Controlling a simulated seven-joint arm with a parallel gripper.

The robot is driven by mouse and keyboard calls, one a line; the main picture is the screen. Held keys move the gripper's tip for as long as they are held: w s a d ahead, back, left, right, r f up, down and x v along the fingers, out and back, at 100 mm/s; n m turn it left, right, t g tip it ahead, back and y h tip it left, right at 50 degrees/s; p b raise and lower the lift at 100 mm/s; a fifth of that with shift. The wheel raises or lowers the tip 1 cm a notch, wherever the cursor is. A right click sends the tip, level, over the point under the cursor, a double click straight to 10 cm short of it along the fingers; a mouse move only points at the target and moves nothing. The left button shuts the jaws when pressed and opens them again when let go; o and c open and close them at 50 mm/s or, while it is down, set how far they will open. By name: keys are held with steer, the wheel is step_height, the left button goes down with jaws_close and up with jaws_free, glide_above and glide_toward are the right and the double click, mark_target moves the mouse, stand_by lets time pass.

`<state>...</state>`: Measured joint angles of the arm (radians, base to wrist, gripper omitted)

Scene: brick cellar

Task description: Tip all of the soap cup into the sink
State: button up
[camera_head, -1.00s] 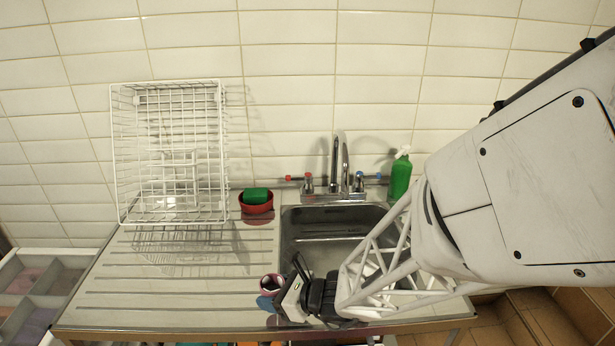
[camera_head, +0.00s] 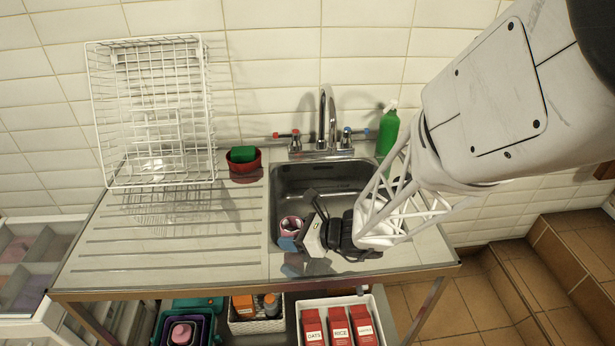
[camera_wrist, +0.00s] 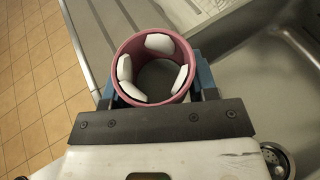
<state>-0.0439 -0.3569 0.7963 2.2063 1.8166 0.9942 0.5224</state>
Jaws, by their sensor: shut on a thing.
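The soap cup (camera_head: 290,223) is a small pinkish-purple cup. In the wrist view the cup (camera_wrist: 125,55) shows its open mouth, with a few white soap pieces (camera_wrist: 159,43) against its inner wall. It looks about upright. My gripper (camera_head: 290,238) is shut on the cup, with blue finger pads at its sides, and holds it above the front left of the sink. The steel sink (camera_head: 295,178) is in the middle of the counter. In the wrist view the sink (camera_wrist: 255,75) lies to the right, with its drain at the lower right.
A tap (camera_head: 328,120) stands behind the sink, with a green bottle (camera_head: 388,132) to its right. A red holder (camera_head: 245,172) with a green sponge (camera_head: 243,154) stands left of the tap. A white wire rack (camera_head: 155,120) is at the back left. The ridged drainboard (camera_head: 170,255) is mostly clear.

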steer(key=shift+w+f, duration=0.1)
stand_by(0.3)
steer(key=shift+w+d+f+m+g+y, duration=0.35)
steer(key=shift+w+f+m+g, duration=0.1)
steer(key=shift+m, duration=0.25)
steer(key=shift+w+d+r+m+g+y, duration=0.4)
steer(key=shift+w+d+r+m+y, duration=0.1)
steer(key=shift+w+m, duration=0.3)
steer(key=shift+w+d+r+m+g+y, duration=0.4)
steer(key=shift+w+m, duration=0.2)
steer(key=shift+m, duration=0.3)
steer(key=shift+w+d, duration=0.15)
steer(key=shift+w+r+m+y, duration=0.15)
steer(key=shift+r+m+y, duration=0.3)
steer(key=shift+m, duration=0.45)
steer(key=shift+d+r+m+g+y, duration=0.1)
steer(key=shift+r+m+y, duration=0.2)
steer(key=shift+m, duration=0.35)
steer(key=shift+a+r+m+g+y, duration=0.1)
steer(key=shift+r+m+y, duration=0.2)
steer(key=shift+m, duration=0.3)
steer(key=shift+d+r+m+g+y, duration=0.1)
steer(key=shift+r+m+y, duration=0.1)
steer(key=shift+m+y, duration=0.35)
stand_by(0.9)
steer(key=shift+w+r+m, duration=0.1)
steer(key=shift+m, duration=0.2)
